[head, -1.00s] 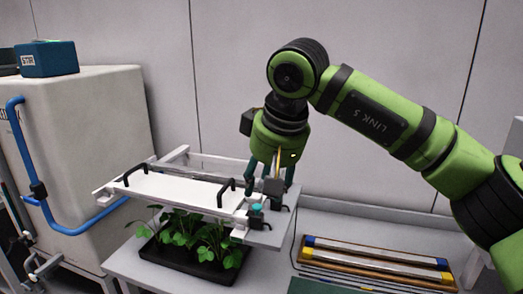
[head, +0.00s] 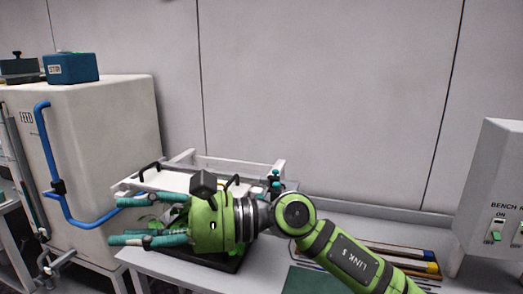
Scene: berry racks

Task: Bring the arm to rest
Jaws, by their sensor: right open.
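My right gripper (head: 116,220) is open and empty, its teal fingers pointing left and spread apart. It is in front of the white rack (head: 168,180) with black handles and hides part of it. Green leafy plants (head: 174,217) and their black tray (head: 222,263) are partly hidden behind the gripper. My right arm comes in from the bottom right, low over the bench. My left gripper is out of view.
A white feed tank (head: 110,125) with a blue pipe (head: 72,219) stands at left. A teal-topped knob (head: 275,184) is at the rack's right end. Yellow- and blue-ended bars (head: 405,258) and a green mat (head: 314,280) lie at right, near a grey switch box (head: 492,190).

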